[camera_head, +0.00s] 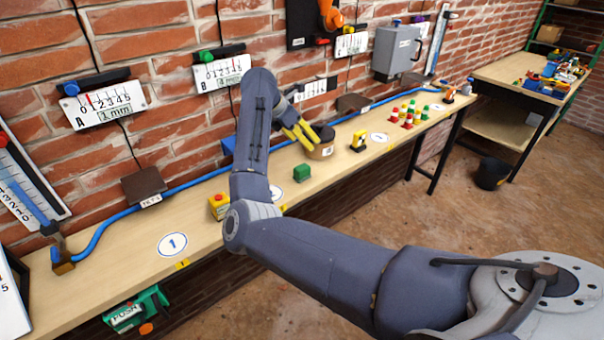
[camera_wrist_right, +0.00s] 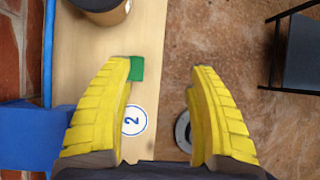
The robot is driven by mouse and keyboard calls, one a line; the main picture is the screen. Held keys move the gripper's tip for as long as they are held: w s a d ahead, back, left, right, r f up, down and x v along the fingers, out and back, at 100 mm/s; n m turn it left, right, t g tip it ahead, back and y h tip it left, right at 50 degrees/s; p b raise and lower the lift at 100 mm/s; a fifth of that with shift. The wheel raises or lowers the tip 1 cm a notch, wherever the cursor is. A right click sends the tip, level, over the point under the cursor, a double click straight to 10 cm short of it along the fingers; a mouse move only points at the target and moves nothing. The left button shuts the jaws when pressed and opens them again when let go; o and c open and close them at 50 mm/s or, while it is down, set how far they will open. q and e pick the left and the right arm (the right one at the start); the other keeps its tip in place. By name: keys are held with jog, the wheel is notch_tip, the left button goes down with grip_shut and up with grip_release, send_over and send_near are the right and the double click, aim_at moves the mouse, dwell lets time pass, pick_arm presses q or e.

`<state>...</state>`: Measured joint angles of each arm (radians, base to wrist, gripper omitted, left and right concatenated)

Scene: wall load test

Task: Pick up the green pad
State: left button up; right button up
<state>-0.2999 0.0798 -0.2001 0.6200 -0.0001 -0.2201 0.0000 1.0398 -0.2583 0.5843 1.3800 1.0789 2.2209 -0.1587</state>
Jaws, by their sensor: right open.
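The green pad (camera_head: 301,173) is a small green block lying on the wooden bench (camera_head: 205,237), near the front edge, right of the number 2 disc. In the right wrist view the green pad (camera_wrist_right: 137,69) shows just beside the left yellow fingertip, which partly hides it. My right gripper (camera_head: 304,134) has yellow fingers and hangs over the bench, above and apart from the pad. In its wrist view the right gripper (camera_wrist_right: 163,68) is open with nothing between its fingers. My left gripper is not in view.
A brown round pot (camera_head: 321,143) stands right behind the pad. A yellow box with a red button (camera_head: 219,206) is to its left. A blue hose (camera_head: 200,181) runs along the brick wall. A blue block (camera_wrist_right: 28,135) shows left in the wrist view.

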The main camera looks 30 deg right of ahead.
aim_at(301, 167)
jog(key=w+a+y, duration=0.2)
jog(key=w+a, duration=0.1)
jog(key=a, duration=0.1)
jog(key=shift+t, duration=0.3)
jog(key=x, duration=1.1)
jog(key=a+x, duration=0.1)
jog(key=x, duration=0.4)
jog(key=shift+d+f, duration=0.2)
jog(key=shift+f, duration=0.35)
grip_shut()
